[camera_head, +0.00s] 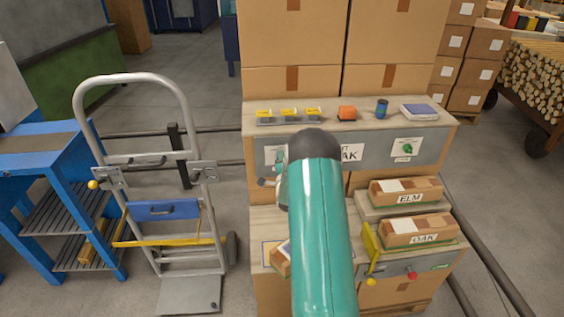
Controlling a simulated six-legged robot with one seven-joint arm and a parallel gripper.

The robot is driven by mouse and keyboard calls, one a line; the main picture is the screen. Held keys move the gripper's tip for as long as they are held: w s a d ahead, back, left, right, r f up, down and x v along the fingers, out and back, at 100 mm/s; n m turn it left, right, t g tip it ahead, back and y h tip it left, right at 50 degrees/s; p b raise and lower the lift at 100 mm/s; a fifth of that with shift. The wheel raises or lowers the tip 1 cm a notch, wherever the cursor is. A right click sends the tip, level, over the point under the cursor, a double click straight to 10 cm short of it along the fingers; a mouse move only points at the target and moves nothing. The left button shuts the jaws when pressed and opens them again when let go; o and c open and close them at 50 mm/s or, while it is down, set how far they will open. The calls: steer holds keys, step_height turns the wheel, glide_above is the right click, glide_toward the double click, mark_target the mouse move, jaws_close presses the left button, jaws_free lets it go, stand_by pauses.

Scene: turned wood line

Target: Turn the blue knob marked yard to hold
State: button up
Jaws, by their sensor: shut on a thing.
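A grey panel (376,152) forms the front of the upper wooden shelf. On its left is a white plate (270,154) with a small teal shape (279,162), partly behind my arm. I cannot tell whether this is the knob or part of my arm, and no "yard" or "hold" marking is readable. At the panel's right, a green knob (408,148) sits on another white plate. My teal arm reaches up to the panel and covers part of a sign ending in "AK".
A hand truck (141,88) stands at the left, beside a blue bench (62,165). The lower shelf holds boxes marked ELM (405,190) and OAK (415,230), a yellow lever (370,250) and a red knob (411,275). Tall cartons (390,35) stand behind.

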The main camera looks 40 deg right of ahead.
steer(key=shift+a+m, duration=0.1)
steer(key=shift+m, duration=0.3)
steer(key=o, duration=1)
steer(key=v, duration=1.3)
steer(key=shift+s+a, duration=0.25)
steer(key=shift+s, duration=0.05)
